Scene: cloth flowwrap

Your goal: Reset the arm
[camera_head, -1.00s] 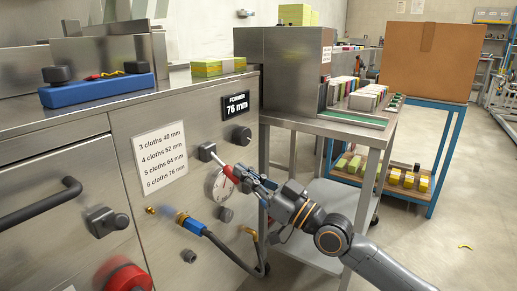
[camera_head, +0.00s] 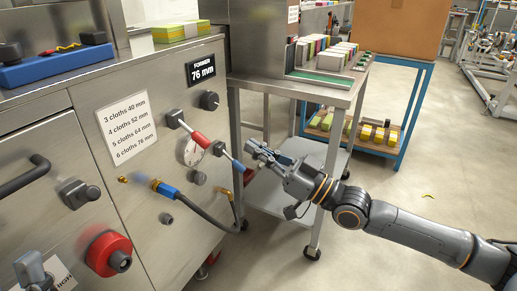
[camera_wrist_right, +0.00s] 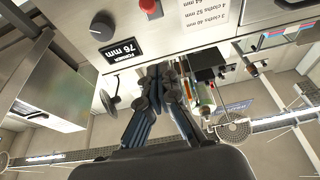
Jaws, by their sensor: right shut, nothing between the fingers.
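My right arm (camera_head: 405,225) reaches in from the right in the head view. Its gripper (camera_head: 252,152) is shut and empty, in front of the machine's steel panel. My left gripper is not in view.
The panel carries a black knob (camera_head: 209,100), a gauge (camera_head: 189,151), a blue-ended hose (camera_head: 190,200) and a large red knob (camera_head: 108,253). A steel table (camera_head: 320,92) with cloth stacks stands behind my gripper. A blue-framed cart (camera_head: 412,110) is farther back. Open floor lies at right.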

